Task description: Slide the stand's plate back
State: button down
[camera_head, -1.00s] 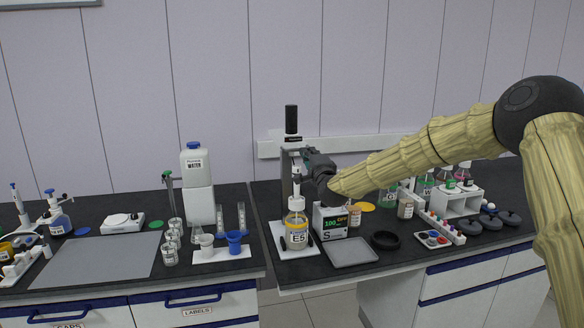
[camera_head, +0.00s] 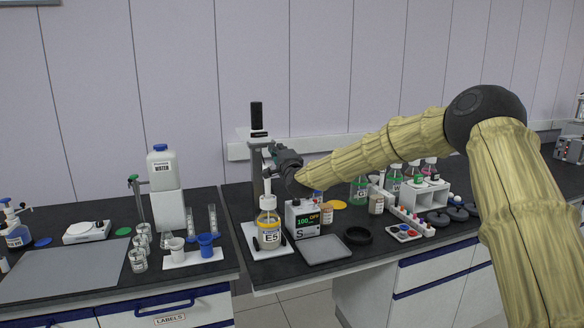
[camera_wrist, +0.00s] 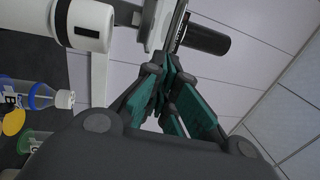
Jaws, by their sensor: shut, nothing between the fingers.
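The stand (camera_head: 258,165) is an upright post with a black cylinder on top, on a white base plate (camera_head: 254,241). My gripper (camera_head: 272,158) is shut and empty, high beside the stand's post, above the bottle. In the wrist view my gripper's teal-padded fingers (camera_wrist: 170,62) are together, close to the stand's white and grey parts (camera_wrist: 92,25) and its black cylinder (camera_wrist: 208,39). I cannot tell whether the fingertips touch the stand. I cannot tell which part is the sliding plate.
A box with a display (camera_head: 303,219) is right of the bottle, with a grey tray (camera_head: 324,249) in front. A white rack (camera_head: 427,198) and several bottles stand further right. A white water container (camera_head: 166,185) is left. The wall is close behind the stand.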

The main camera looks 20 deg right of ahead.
jog(key=b+v, duration=0.3)
jog(key=v, duration=0.8)
jog(key=s+a+f+n+g, duration=0.2)
jog(key=s+f, duration=0.2)
jog(key=f, duration=0.7)
jog(key=s+a+f+n+g+y, duration=0.1)
jog(key=s+f, duration=0.4)
jog(key=f, duration=0.7)
jog(key=s+a+f+n+g, duration=0.3)
jog(key=s+a+f+g, duration=0.1)
jog(key=f, duration=0.7)
jog(key=shift+s+f, duration=0.15)
jog(key=shift+f, duration=0.1)
jog(key=s+d+f+n+g+p, duration=0.1)
jog(key=s+f+n+g, duration=0.6)
jog(key=s+f, duration=2)
jog(key=s+d+f+n+g+h, duration=0.1)
jog(key=s+d+g, duration=0.2)
jog(key=s, duration=1)
jog(key=s+d+f+n+g+h, duration=0.1)
jog(key=s+d+n+g, duration=0.1)
jog(key=s, duration=1.1)
jog(key=shift+d+f+n+g+h, duration=0.3)
jog(key=shift+d+f+g+h, duration=0.1)
jog(key=shift+d+g, duration=0.15)
